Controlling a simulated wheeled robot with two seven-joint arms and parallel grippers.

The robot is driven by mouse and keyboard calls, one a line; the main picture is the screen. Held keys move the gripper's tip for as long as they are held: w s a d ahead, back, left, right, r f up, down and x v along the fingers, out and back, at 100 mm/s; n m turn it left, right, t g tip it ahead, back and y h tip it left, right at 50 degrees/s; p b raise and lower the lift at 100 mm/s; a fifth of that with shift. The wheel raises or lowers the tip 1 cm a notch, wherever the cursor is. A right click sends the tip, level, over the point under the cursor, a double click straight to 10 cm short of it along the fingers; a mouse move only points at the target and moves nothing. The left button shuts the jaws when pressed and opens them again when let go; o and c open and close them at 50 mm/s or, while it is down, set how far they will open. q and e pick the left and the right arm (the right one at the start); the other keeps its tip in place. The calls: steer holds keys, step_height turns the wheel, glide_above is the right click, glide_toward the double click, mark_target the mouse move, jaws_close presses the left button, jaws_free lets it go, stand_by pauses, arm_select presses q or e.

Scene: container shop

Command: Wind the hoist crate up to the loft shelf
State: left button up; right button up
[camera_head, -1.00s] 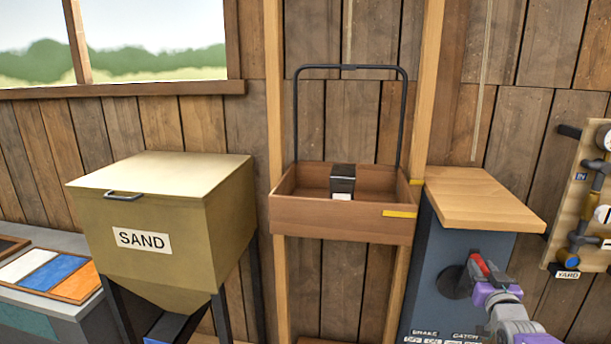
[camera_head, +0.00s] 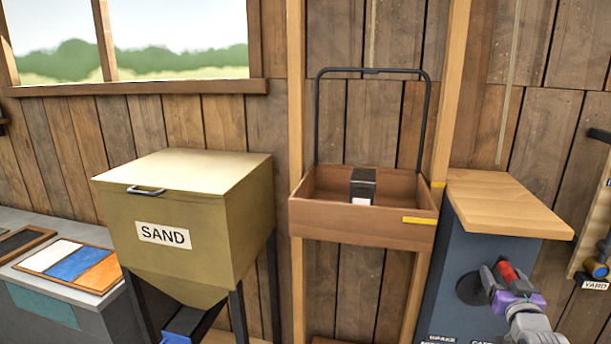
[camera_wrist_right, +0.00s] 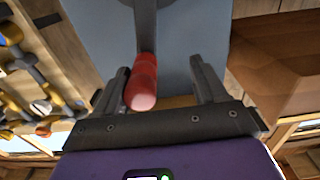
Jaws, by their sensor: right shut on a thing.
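The hoist crate (camera_head: 330,218) is a brown open wooden box with a tall black bail (camera_head: 318,120). It hangs level between two wooden posts (camera_head: 296,100), with a black box (camera_head: 363,183) inside. A yellow strip (camera_head: 418,220) marks its front, near a yellow mark (camera_head: 438,184) on the right post. My right gripper (camera_head: 506,276) is shut on the red crank handle (camera_head: 507,270) at the blue winch cabinet (camera_head: 455,270). In the right wrist view the red handle (camera_wrist_right: 142,82) sits between the fingers. The loft shelf is not in view. My left gripper is not in view.
A wooden top (camera_head: 500,200) overhangs the winch cabinet. BRAKE and CATCH labels show at its lower edge, partly cut off. A SAND bin (camera_head: 190,215) stands left of the posts, beside a grey bench (camera_head: 60,315). A board with fittings (camera_head: 598,215) hangs at the right.

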steer(key=b+v, duration=0.2)
steer(key=v, duration=0.6)
steer(key=shift+b, duration=0.3)
steer(key=a+f+g+y, duration=0.25)
steer(key=a+f, duration=0.35)
steer(key=f, duration=0.5)
steer(key=s+a+f+g+y+p, duration=0.1)
steer(key=a+f+g, duration=0.2)
steer(key=a+f, duration=0.55)
steer(key=a+f+g+y, duration=0.2)
steer(key=a+f, duration=0.2)
steer(key=f, duration=1)
steer(key=s+a+f+g+y, duration=0.1)
steer(key=s+a+f+g, duration=0.3)
steer(key=s+a+f, duration=0.4)
steer(key=s+a+f+g+y, duration=0.2)
steer(key=s+a+f+g, duration=0.3)
steer(key=s, duration=1)
steer(key=a+f+p, duration=0.1)
steer(key=a+f, duration=0.2)
steer(key=shift+a, duration=0.35)
